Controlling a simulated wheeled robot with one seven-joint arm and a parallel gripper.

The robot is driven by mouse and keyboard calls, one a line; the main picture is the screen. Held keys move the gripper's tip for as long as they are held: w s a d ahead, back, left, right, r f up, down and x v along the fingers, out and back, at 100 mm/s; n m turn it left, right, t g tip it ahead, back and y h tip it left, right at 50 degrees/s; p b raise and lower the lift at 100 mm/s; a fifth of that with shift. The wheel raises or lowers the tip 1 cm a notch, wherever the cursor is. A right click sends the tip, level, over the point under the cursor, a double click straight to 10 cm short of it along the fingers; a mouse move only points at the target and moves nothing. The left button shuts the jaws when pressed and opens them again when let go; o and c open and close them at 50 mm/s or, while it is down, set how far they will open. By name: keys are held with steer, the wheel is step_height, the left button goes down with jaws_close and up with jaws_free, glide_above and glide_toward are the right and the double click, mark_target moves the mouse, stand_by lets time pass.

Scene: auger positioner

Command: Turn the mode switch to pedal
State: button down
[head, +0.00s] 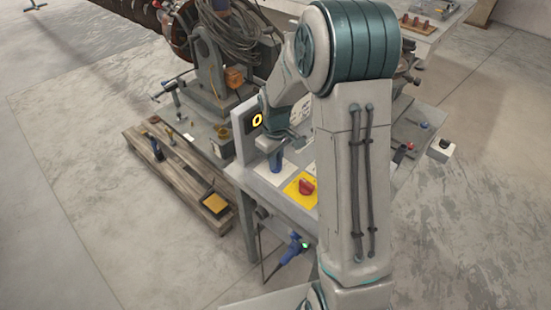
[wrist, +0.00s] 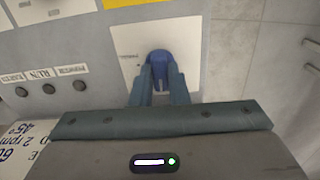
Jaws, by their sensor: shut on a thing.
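The mode switch is a blue knob (wrist: 159,58) on a white plate (wrist: 128,35) on the grey panel, at the centre of the wrist view. My gripper (wrist: 161,80) is shut on this knob, with one finger on each side of it. The plate's small print is too small to read, so I cannot tell which position the knob points to. In the head view my gripper (head: 276,158) reaches down to the control box, and the fingers and wrist largely hide the knob.
Several dark buttons (wrist: 49,88) with labels lie left in the wrist view. A wooden pallet (head: 178,172) and a blue hand tool (head: 292,247) are nearby.

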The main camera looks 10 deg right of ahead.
steer(key=m+b, duration=0.2)
steer(key=m, duration=0.2)
steer(key=shift+f, duration=0.1)
steer(key=m+b, duration=0.1)
steer(key=m, duration=0.3)
steer(key=shift+m, duration=0.3)
steer(key=m, duration=0.4)
steer(key=shift+m+b, duration=0.3)
steer(key=shift+b, duration=0.1)
steer(key=m, duration=0.4)
steer(key=shift+m, duration=0.3)
steer(key=c, duration=1.4)
jaws_free()
